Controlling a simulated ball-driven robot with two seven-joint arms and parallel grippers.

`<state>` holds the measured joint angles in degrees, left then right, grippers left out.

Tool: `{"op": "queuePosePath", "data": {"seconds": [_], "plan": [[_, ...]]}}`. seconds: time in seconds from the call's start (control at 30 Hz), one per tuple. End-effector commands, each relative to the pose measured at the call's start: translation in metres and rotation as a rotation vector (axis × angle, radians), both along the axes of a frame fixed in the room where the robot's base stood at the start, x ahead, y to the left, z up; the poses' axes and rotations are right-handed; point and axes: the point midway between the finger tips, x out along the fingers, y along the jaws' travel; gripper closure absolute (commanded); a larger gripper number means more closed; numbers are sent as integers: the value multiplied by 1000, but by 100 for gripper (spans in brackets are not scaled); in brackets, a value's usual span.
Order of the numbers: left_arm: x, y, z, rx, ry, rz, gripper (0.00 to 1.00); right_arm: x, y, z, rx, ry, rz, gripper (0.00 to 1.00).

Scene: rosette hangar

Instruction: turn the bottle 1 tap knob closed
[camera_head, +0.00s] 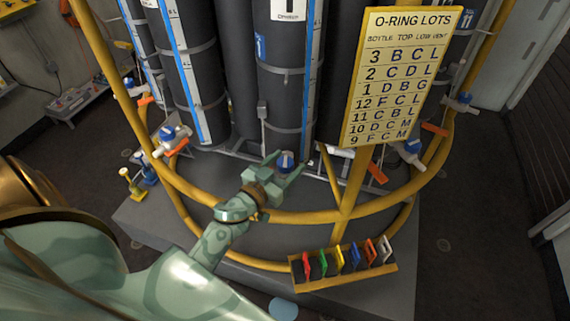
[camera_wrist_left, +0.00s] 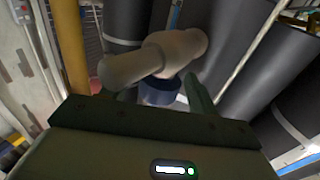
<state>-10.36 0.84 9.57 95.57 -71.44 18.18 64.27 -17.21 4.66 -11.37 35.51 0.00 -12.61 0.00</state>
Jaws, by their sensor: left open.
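The dark bottle marked 1 (camera_head: 285,60) stands upright at the centre of the rack in the head view. Its tap is low at its front, with a blue knob (camera_head: 286,161). My left gripper (camera_head: 289,170) is open, its fingers on either side of the knob. In the left wrist view the pale tap body (camera_wrist_left: 155,58) crosses above the blue knob (camera_wrist_left: 160,92), and one green finger shows right of the knob. I cannot tell whether the fingers touch it. My right gripper is not in view.
Yellow rails (camera_head: 300,216) curve around the rack, below my left wrist. A yellow sign (camera_head: 400,75) hangs to the right. A yellow holder (camera_head: 345,278) with several coloured tags is on the lower rail. Other taps with orange levers (camera_head: 378,173) stand on both sides.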

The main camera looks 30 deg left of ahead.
Motion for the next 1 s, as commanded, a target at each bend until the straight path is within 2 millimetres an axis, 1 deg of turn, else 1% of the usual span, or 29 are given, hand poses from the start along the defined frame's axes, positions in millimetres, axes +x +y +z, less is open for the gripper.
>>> {"op": "queuePosePath", "data": {"seconds": [0.03, 0.07, 0.1, 0.17, 0.2, 0.43, 0.57, 0.77, 0.9, 1.0], "plan": [[0, 0, 0, 0, 0, 0, 45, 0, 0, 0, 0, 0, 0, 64], [0, 0, 0, 0, 0, 0, 54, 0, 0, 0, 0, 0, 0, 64], [0, 0, 0, 0, 0, 0, 65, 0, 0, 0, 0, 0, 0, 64], [0, 0, 0, 0, 0, 0, 82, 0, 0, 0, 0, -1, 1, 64], [0, 0, 0, 0, 0, 0, 84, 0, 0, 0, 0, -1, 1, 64], [0, 0, 1, 0, 0, -12, 84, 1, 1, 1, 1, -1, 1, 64], [0, 1, 1, 1, 1, -47, 84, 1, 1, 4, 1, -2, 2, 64], [0, 2, 2, 5, 3, -162, 84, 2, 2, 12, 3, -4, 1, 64], [0, 3, 2, 6, 2, -280, 84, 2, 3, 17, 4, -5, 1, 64], [0, 3, 0, 7, 2, -375, 84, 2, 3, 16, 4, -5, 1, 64]]}}
